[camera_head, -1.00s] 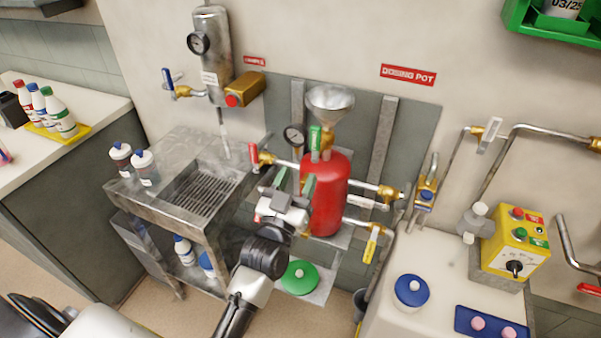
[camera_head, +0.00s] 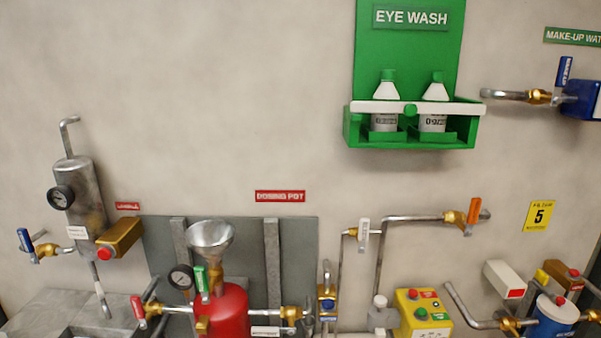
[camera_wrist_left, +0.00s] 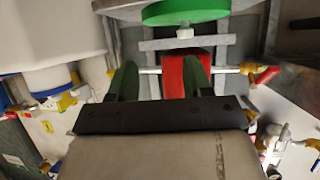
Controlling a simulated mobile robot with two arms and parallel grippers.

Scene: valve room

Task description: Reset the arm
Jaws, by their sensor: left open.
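My left gripper (camera_wrist_left: 161,82) shows in the left wrist view, its two green-tipped fingers spread apart with nothing between them. Beyond the fingers is the red dosing pot (camera_wrist_left: 173,72), with a green disc (camera_wrist_left: 185,12) near the top of that picture. In the head view the red dosing pot (camera_head: 224,312) is at the bottom, with a steel funnel (camera_head: 210,238) and a green-handled valve (camera_head: 201,279) on top. Neither of my grippers shows in the head view.
A green eye wash station (camera_head: 412,125) with two bottles hangs on the wall. A steel cylinder with a gauge (camera_head: 80,200) is at left. A yellow control box (camera_head: 422,312) and a blue canister (camera_head: 550,318) are at lower right.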

